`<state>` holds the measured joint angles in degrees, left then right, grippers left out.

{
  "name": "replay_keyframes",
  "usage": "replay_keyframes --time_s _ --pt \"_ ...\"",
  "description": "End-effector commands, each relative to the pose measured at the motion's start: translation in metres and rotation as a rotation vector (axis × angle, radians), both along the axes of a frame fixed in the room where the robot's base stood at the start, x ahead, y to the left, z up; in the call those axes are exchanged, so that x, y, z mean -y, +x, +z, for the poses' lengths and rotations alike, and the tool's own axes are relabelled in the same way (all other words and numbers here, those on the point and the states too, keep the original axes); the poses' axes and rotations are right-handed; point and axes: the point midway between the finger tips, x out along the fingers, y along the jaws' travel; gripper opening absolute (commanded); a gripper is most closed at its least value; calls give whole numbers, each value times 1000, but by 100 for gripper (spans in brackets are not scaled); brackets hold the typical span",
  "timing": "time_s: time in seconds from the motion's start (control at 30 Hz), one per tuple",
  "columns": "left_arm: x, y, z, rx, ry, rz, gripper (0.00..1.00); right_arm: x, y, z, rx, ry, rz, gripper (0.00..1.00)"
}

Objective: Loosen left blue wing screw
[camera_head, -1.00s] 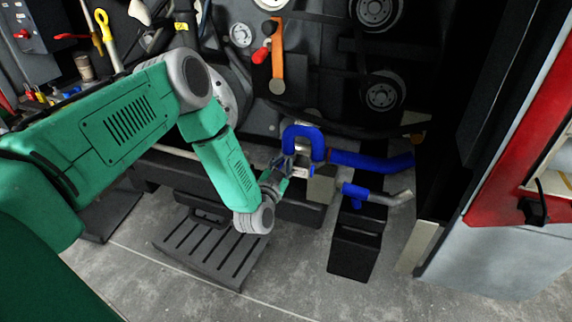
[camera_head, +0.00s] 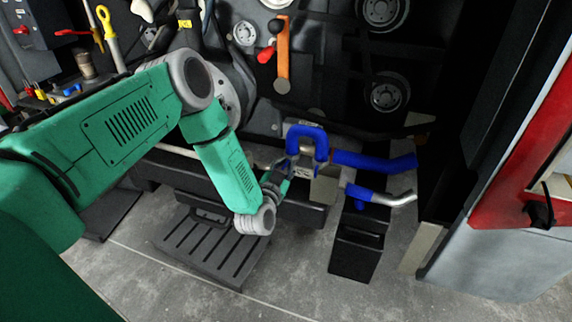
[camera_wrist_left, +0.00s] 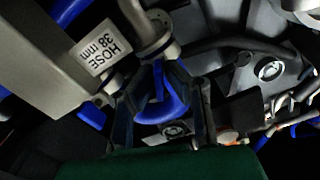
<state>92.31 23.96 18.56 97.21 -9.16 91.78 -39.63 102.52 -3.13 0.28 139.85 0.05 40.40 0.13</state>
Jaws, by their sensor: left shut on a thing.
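The left blue wing screw (camera_wrist_left: 172,108) shows between the two dark fingers of my left gripper (camera_wrist_left: 160,108) in the left wrist view. The fingers are shut on it, just below a metal pipe fitting (camera_wrist_left: 152,35). In the head view my left gripper (camera_head: 284,168) is beside the bent blue hose (camera_head: 305,133), and the screw there is hidden or too small to tell. Another small blue screw (camera_head: 359,204) hangs under the lower pipe to the right, apart from my gripper. My right gripper is not in view.
A straight blue hose (camera_head: 375,161) and a lower blue-and-metal pipe (camera_head: 395,198) lie right of my gripper. A black bin (camera_head: 355,252) and a slatted step (camera_head: 210,245) stand below.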

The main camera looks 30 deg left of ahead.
Motion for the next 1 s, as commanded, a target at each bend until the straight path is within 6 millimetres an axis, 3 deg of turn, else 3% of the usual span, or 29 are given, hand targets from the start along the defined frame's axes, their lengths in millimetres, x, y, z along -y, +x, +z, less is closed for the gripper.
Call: replay_keyframes --time_s 0.53,0.6,1.0 --pt "0 -3 -4 -11 -1 0 0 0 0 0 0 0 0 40" --pt "0 -3 -4 -10 0 -1 27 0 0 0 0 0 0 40" --pt "2 -6 0 -1 -1 -2 28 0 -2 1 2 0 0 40"
